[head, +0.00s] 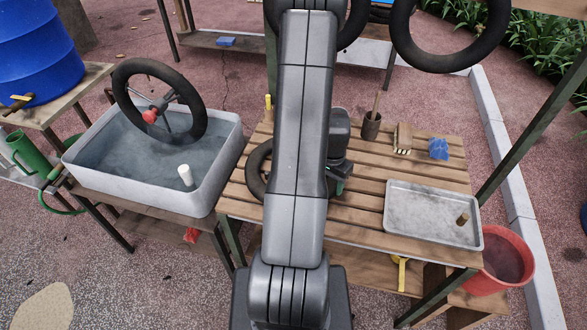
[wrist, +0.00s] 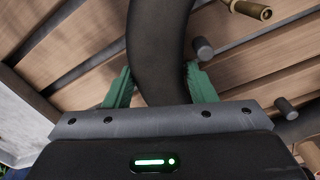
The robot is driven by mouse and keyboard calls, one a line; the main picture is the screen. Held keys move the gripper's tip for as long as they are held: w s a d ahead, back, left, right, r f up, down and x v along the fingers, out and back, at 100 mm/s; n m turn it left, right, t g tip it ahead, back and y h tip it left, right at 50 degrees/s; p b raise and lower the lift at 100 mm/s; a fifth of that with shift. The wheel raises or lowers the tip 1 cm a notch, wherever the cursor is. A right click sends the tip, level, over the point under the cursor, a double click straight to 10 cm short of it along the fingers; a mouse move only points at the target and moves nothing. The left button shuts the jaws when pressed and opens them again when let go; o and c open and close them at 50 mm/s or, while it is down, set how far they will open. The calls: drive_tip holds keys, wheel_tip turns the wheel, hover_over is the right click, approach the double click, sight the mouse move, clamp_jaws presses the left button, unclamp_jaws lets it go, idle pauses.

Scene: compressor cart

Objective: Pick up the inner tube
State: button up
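The inner tube is a black ring lying on the slatted wooden table. In the head view its left part (head: 256,172) shows to the left of my arm, and my arm hides much of the rest. In the wrist view a section of the tube (wrist: 158,50) runs between the two green fingers of my gripper (wrist: 160,82). One finger is on each side, very close to the rubber. I cannot tell whether both fingers press on it. My gripper also shows low over the table in the head view (head: 341,187).
A grey metal tray (head: 415,212), brush (head: 403,139), blue cloth (head: 438,149) and brown cup (head: 371,126) are on the table's right. A water basin (head: 215,190) with a tire (head: 130,110) above stands left. A red bucket (head: 515,262) is at the right.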

drive_tip(key=c, duration=0.7)
drive_tip(key=shift+r, duration=0.1)
